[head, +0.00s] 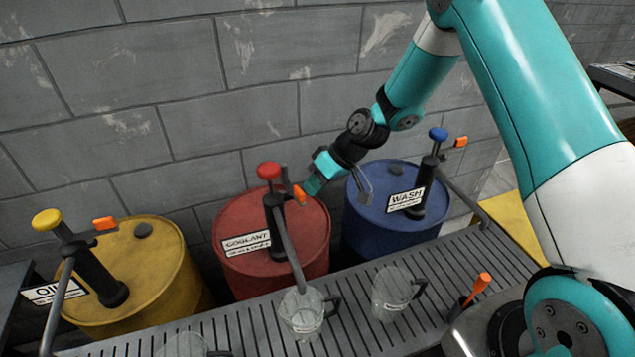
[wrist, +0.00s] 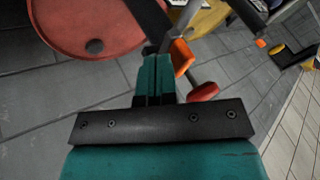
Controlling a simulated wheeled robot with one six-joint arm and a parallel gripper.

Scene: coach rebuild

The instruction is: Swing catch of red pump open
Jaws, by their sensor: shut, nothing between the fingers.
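The red pump (head: 274,215) stands on the red drum (head: 232,221), which is labelled COOLANT. It has a red knob (head: 268,170) on top and a spout reaching down to the front. Its orange catch (head: 299,193) sticks out on the right of the pump head, and also shows in the wrist view (wrist: 181,56). My gripper (head: 309,187) is shut and empty, right beside the catch. In the wrist view its teal fingers (wrist: 155,66) lie just left of the catch; I cannot tell whether they touch it. The red knob (wrist: 203,92) shows to their right.
A yellow drum (head: 155,265) with a yellow-knobbed pump is at left, a blue drum (head: 365,225) with a blue-knobbed pump at right. Glass jugs (head: 301,312) (head: 392,292) stand on the slatted grate (head: 250,325) in front. A block wall (head: 200,115) rises close behind.

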